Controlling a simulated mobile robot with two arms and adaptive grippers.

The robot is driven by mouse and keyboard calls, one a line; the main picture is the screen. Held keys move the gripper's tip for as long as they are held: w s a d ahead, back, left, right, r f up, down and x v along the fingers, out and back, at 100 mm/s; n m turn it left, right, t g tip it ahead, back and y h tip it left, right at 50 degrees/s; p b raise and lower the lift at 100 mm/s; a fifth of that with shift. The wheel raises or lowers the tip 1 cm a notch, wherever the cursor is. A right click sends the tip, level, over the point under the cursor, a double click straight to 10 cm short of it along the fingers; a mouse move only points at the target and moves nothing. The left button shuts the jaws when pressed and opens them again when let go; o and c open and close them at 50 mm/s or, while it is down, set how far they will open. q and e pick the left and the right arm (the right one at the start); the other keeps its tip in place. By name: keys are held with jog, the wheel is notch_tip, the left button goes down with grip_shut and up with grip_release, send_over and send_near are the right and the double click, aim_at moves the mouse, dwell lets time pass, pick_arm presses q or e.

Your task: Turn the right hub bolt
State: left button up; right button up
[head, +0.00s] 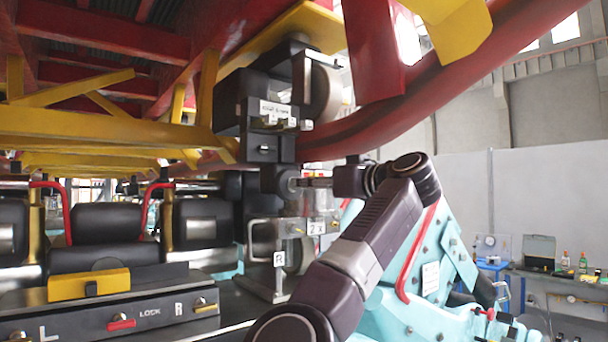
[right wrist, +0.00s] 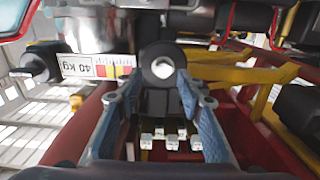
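The right hub bolt (right wrist: 162,68) shows in the right wrist view as a dark round end with a bright centre. In the head view the hub (head: 282,183) is a dark round part on the wheel carrier, below a black block with a white label. My right gripper (head: 318,183) points left at this hub. In the right wrist view its two blue fingers (right wrist: 155,80) stand apart, with the bolt end between or just beyond their tips. Contact cannot be told. My left gripper is not in view.
A red curved rail (head: 400,112) runs above my right arm. A lower wheel (head: 300,256) sits under the hub, near plates marked R and 2. Black seats and a lock panel (head: 140,318) are at the left. A turquoise frame (head: 425,275) stands at the right.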

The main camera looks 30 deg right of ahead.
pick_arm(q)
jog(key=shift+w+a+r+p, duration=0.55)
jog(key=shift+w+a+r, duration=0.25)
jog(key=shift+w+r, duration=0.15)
pick_arm(e)
jog(key=w, duration=0.2)
jog(key=shift+w+a, duration=0.35)
jog(key=shift+w, duration=0.05)
grip_shut()
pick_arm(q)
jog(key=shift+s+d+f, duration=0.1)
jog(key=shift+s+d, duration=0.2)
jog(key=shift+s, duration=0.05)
